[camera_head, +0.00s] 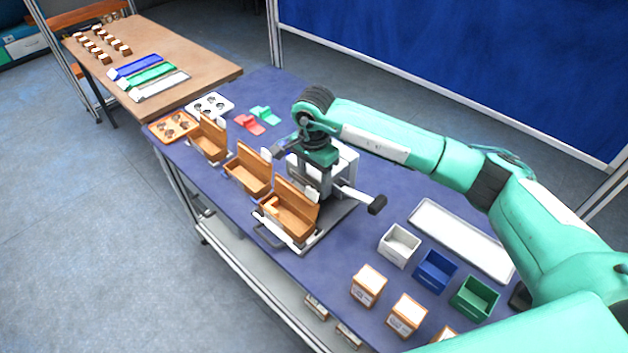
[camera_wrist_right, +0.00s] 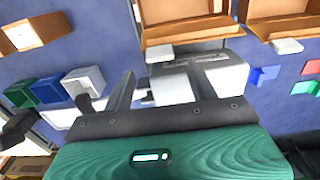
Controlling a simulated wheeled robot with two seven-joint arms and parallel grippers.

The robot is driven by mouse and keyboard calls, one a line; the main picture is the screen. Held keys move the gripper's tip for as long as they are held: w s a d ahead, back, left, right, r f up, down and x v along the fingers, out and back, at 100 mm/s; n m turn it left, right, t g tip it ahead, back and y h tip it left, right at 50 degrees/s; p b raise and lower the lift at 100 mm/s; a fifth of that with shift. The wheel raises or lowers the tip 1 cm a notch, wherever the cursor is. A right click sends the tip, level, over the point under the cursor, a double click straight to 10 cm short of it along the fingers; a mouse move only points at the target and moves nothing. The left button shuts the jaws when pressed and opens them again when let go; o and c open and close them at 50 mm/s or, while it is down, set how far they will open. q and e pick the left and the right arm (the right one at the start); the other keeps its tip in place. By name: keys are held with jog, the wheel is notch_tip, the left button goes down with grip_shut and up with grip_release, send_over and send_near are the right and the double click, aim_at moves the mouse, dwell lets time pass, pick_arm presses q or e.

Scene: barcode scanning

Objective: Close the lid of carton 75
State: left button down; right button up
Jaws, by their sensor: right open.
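Three brown cartons stand open in a row along the table's left edge: a far one (camera_head: 208,143), a middle one (camera_head: 246,178) and a near one (camera_head: 287,217), each with its lid raised. I cannot read which is carton 75. The near carton sits on a grey plate with a metal handle. My right gripper (camera_head: 325,180) is beside its raised lid, pointing down. In the right wrist view, the gripper (camera_wrist_right: 160,88) has its fingers apart with nothing held, and an open carton (camera_wrist_right: 185,35) lies just beyond. My left gripper is out of view.
A white box (camera_head: 345,160) stands behind the gripper. White (camera_head: 399,247), blue (camera_head: 436,272) and green (camera_head: 474,298) bins and closed cartons (camera_head: 368,287) are at the front right. Red and green pieces (camera_head: 250,124) lie farther back. A wooden table (camera_head: 190,60) stands beyond.

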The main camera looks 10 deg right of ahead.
aim_at(313, 190)
notch_tip(313, 190, down, 4)
jog(key=shift+a+r+p, duration=0.15)
jog(key=shift+p, duration=0.5)
jog(key=shift+f, duration=0.55)
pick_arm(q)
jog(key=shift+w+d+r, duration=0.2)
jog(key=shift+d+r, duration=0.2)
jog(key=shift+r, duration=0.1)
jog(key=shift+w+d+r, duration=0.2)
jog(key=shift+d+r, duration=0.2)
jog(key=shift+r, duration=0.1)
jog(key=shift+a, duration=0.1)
pick_arm(e)
jog(key=c, duration=0.4)
grip_shut()
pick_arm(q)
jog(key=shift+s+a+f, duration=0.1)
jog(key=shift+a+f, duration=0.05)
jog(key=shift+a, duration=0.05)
